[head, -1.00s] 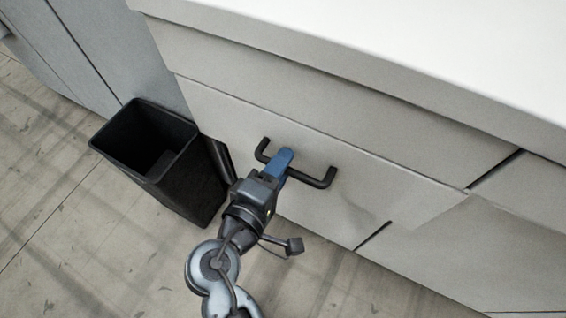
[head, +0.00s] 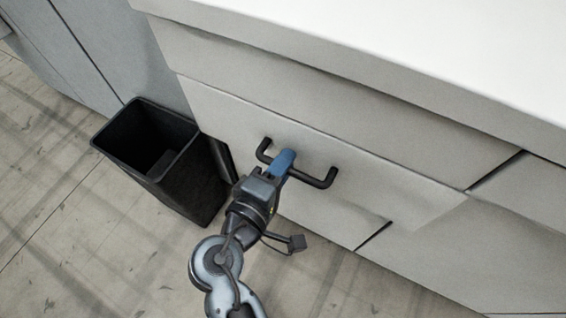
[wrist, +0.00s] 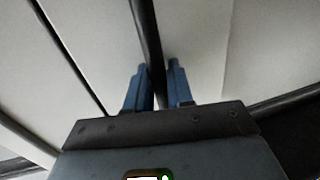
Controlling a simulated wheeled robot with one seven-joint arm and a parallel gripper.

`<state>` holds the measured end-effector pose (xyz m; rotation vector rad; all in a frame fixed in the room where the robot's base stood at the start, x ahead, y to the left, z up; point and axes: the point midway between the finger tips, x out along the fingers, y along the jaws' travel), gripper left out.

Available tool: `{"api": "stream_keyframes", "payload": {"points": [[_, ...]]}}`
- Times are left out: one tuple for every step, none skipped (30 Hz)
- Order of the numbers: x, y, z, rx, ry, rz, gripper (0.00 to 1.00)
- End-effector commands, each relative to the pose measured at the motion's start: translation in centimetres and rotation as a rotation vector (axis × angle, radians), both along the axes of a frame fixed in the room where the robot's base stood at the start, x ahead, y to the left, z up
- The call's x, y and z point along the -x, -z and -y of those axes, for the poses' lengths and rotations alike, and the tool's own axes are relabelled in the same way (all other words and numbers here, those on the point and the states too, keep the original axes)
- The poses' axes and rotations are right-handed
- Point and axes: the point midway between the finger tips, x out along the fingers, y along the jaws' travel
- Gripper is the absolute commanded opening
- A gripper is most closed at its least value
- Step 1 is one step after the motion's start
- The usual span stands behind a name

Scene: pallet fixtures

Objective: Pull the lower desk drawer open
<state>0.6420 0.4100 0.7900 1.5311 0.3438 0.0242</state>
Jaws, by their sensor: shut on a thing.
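The lower desk drawer (head: 235,120) has a pale grey front with a black bar handle (head: 318,181). My gripper (head: 285,160) reaches the handle from the front, its blue fingers near the bar's middle. In the wrist view the handle (wrist: 147,35) runs down between the two blue fingers of my gripper (wrist: 158,88), which are shut on it. The drawer front looks close to flush with the desk; I cannot tell if there is a small gap. The fingers hide part of the bar.
A black bin (head: 180,175) stands on the floor left of my arm, close to the drawer front. An upper drawer (head: 330,90) lies under the white desktop (head: 450,40). The floor (head: 60,230) in front is otherwise clear.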

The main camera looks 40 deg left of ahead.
Motion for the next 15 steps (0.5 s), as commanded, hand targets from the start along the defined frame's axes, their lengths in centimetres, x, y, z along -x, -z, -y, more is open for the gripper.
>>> {"api": "stream_keyframes", "payload": {"points": [[0.0,0.1,0.0,0.001,0.000,-0.001,0.00],[0.0,0.1,0.0,0.001,0.000,-0.001,0.00],[0.0,0.1,0.0,0.001,0.000,-0.001,0.00],[0.0,0.1,0.0,0.001,0.000,-0.001,0.00],[0.1,0.1,0.0,0.001,0.000,-0.001,0.00],[0.1,0.1,0.0,0.001,-0.001,-0.002,0.00],[0.2,0.1,0.0,0.001,-0.001,-0.002,0.00],[0.3,0.1,0.1,0.001,-0.001,-0.002,0.00],[0.4,0.1,0.1,0.001,-0.001,-0.002,0.00],[0.6,0.1,0.1,0.001,-0.002,-0.002,0.00],[0.9,0.1,0.2,0.002,-0.002,-0.002,0.00],[1.3,0.1,0.3,0.002,-0.002,-0.001,0.00],[1.6,0.1,0.4,0.002,-0.002,-0.002,0.00],[2.1,0.1,0.5,0.002,-0.001,-0.002,0.00],[2.7,0.1,0.7,0.002,-0.002,-0.003,0.00]]}}
